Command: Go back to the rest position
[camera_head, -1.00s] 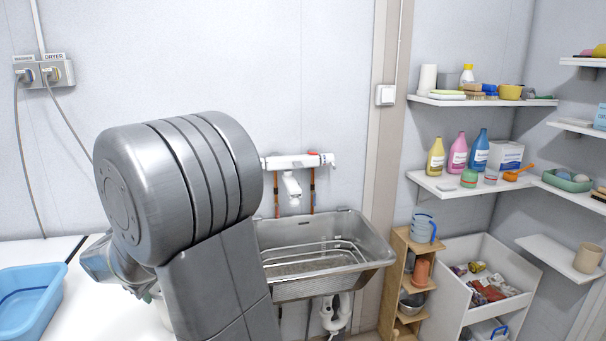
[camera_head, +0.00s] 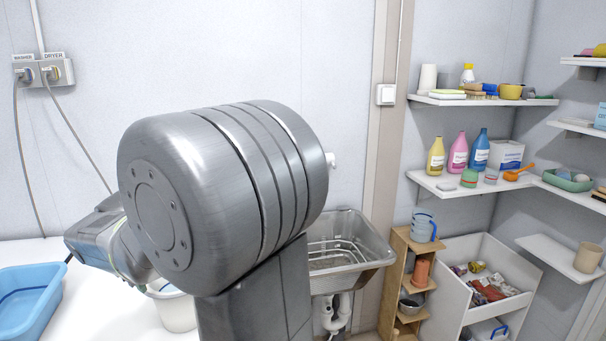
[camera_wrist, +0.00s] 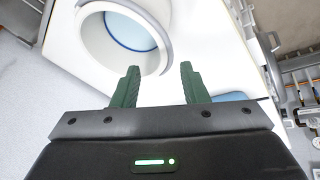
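My gripper (camera_wrist: 157,84) shows in the wrist view with its two green fingers apart and nothing between them. It is open and empty. Beyond the fingers, the wrist view shows a white bucket (camera_wrist: 162,30) with a bluish inside, standing on a white top. In the head view my arm fills the middle, and the gripper's fingers are hidden behind it. The white bucket (camera_head: 176,312) shows partly there, below my forearm. The metal sink (camera_head: 352,262) is partly covered by my arm.
A blue tub (camera_head: 28,300) stands on the white worktop (camera_head: 95,318) at the left. At the right are wall shelves (camera_head: 480,185) with bottles, a wooden rack (camera_head: 400,245) and a white bin (camera_head: 487,285). A power outlet (camera_head: 45,70) has cables hanging down.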

